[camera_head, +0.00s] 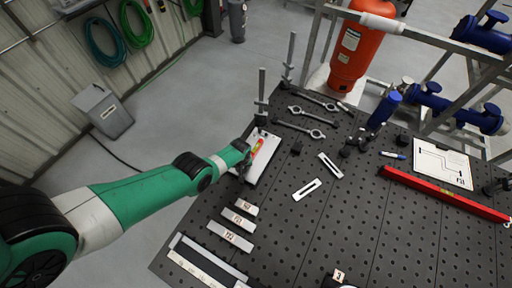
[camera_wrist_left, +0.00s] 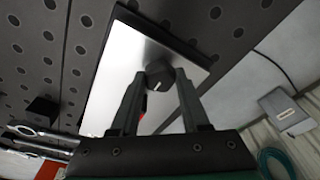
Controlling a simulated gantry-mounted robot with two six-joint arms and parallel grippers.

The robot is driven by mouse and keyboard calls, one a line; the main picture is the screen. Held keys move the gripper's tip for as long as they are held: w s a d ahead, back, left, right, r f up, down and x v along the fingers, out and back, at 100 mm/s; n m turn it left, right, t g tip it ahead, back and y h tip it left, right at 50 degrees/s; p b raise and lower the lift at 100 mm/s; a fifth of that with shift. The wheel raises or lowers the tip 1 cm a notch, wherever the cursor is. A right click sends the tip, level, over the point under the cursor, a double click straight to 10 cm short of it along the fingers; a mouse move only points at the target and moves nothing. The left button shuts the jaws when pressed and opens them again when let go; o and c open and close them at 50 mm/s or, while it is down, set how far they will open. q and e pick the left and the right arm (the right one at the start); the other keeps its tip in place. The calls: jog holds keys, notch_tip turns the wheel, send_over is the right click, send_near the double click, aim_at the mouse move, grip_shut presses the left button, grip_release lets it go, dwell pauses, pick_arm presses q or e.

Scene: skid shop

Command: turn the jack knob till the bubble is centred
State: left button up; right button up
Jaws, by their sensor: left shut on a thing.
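The jack knob (camera_wrist_left: 166,76) is a small black knob on a bright metal plate (camera_wrist_left: 110,88) in the left wrist view. My left gripper (camera_wrist_left: 160,88) is shut on the knob, with one finger on each side. In the head view my left gripper (camera_head: 243,168) is at the left edge of the pale plate (camera_head: 266,162), and the knob is hidden there. A small level (camera_head: 257,148) with a red body and a yellow-green vial lies on the plate. The bubble is too small to read. My right gripper is not in view.
Labelled metal blocks (camera_head: 230,236) lie in front of the plate. Wrenches (camera_head: 300,129) and upright clamps (camera_head: 262,95) stand or lie behind it. Slotted strips (camera_head: 307,189) and a long red level (camera_head: 445,194) lie to the right. The perforated table's (camera_head: 330,235) front middle is mostly clear.

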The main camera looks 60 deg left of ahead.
pick_arm(q)
jog(key=shift+s+f, duration=0.1)
jog(key=m, duration=0.3)
jog(key=shift+p, duration=0.3)
jog(key=shift+m+t, duration=0.3)
jog(key=shift+m, duration=0.7)
jog(key=shift+s+m+h, duration=0.1)
jog(key=shift+m+h, duration=0.2)
jog(key=shift+m, duration=0.7)
grip_shut()
grip_release()
jog(key=m, duration=0.2)
jog(key=shift+m, duration=0.4)
